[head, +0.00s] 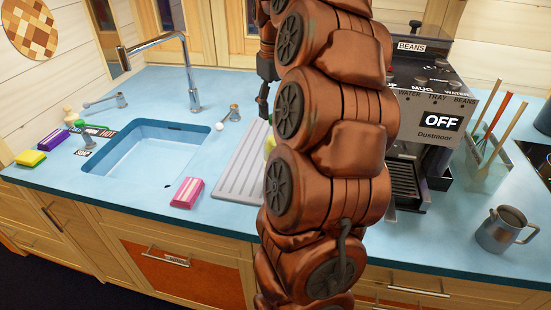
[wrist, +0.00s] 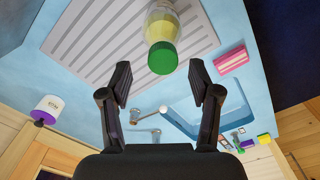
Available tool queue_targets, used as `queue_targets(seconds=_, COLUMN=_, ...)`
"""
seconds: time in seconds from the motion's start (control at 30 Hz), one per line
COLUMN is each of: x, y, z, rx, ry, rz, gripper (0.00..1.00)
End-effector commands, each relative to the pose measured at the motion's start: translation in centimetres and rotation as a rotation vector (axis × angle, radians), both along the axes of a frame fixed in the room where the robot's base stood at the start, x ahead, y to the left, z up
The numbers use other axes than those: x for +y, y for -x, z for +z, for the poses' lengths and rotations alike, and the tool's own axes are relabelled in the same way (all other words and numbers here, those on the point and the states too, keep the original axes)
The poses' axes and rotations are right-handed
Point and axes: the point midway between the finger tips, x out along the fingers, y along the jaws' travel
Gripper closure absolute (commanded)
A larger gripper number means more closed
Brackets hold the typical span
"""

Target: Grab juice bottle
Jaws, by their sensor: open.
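The juice bottle (wrist: 162,25), clear with yellow juice and a green cap, stands on the grey ribbed drainboard in the wrist view. Its cap points toward my gripper (wrist: 160,78). My gripper is open and empty, with its two fingers apart on either side below the cap in the picture. The bottle is not between the fingers. In the head view my arm hides most of the bottle, and only a small yellow patch (head: 270,145) shows at the arm's edge. My gripper (head: 264,100) is partly hidden there too.
The drainboard (head: 243,172) lies right of the sink (head: 150,165) on the blue counter. A pink sponge (head: 187,192) lies near the front edge. A tall faucet (head: 188,75) stands behind the sink. A coffee machine (head: 430,110) and a metal jug (head: 500,230) are at right.

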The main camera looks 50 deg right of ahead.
Motion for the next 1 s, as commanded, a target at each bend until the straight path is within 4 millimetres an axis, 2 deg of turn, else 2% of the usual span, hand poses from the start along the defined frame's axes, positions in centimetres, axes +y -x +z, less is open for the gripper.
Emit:
queue_targets(seconds=0.47, x=0.3, y=0.1, z=-3.6, rx=0.003, ry=-0.001, rz=0.000, gripper=0.38)
queue_targets(seconds=0.73, x=0.3, y=0.1, z=-4.0, rx=0.001, ry=0.000, rz=0.000, gripper=0.38)
queue_targets(seconds=1.0, x=0.3, y=0.1, z=-3.9, rx=0.001, ry=0.000, rz=0.000, gripper=0.65)
